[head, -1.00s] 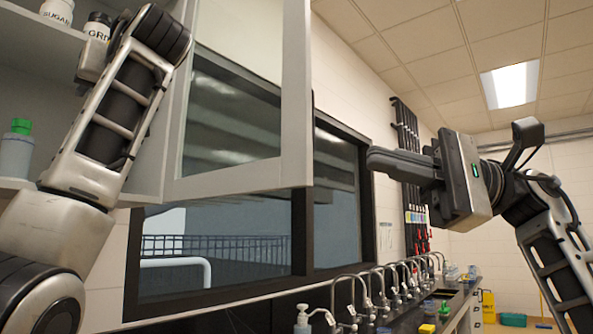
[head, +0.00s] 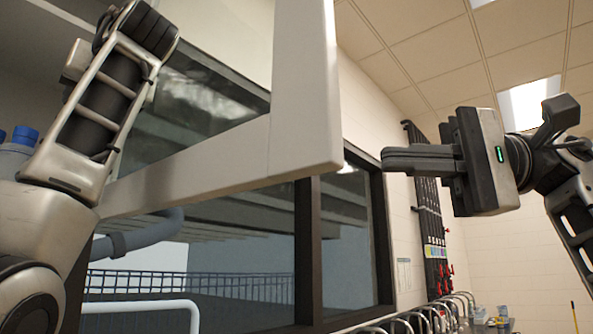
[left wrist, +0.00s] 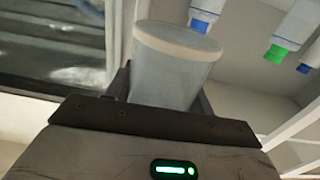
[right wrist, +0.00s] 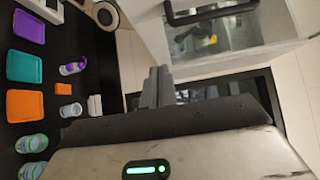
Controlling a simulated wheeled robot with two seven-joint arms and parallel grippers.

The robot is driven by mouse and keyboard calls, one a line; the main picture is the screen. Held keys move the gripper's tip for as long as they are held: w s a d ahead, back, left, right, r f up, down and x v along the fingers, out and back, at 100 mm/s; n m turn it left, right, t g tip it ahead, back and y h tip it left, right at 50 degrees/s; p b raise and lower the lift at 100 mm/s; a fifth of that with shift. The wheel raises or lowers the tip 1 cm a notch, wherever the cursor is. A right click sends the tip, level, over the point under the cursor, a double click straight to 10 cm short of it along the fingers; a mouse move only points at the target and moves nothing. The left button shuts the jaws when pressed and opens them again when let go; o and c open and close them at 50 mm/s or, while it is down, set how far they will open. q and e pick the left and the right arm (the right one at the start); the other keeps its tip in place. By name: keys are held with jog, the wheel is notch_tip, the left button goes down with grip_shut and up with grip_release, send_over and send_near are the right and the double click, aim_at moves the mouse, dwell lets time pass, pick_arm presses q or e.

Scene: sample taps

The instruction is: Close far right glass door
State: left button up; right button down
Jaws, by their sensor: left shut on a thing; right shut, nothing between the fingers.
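A glass door (head: 300,130) with a pale frame stands open on the wall cabinet in the head view. Its lower corner points toward my right gripper. My right gripper (head: 385,158) is shut and empty, with a visible gap to the right of the door frame. Its closed fingers also show in the right wrist view (right wrist: 158,86). My left arm crosses in front of the cabinet at the left, and its gripper is hidden in the head view. In the left wrist view my left gripper (left wrist: 165,105) is shut on a translucent cup (left wrist: 172,65) with a pale rim.
Blue-capped bottles (head: 20,140) stand at the left. A dark-framed window (head: 345,245) is behind the door, with curved taps (head: 440,312) below. The right wrist view shows a black counter with an orange lid (right wrist: 25,106) and a white glass-fronted unit (right wrist: 215,45).

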aim_at(288, 139)
pick_arm(q)
jog(key=shift+s+r, duration=0.3)
jog(key=shift+s, duration=0.3)
jog(key=shift+w+r+p, duration=0.1)
jog(key=shift+r+p, duration=0.35)
jog(key=shift+p, duration=0.15)
jog(key=shift+r, duration=0.1)
pick_arm(e)
jog(key=s+a, duration=0.1)
jog(key=a, duration=0.3)
jog(key=s+a, duration=0.2)
jog(key=a, duration=0.1)
jog(key=s+a, duration=0.2)
jog(key=a, duration=0.2)
jog(key=shift+a+r, duration=0.1)
jog(key=shift+a, duration=0.2)
jog(key=shift+s+a, duration=0.2)
jog(key=shift+s, duration=0.15)
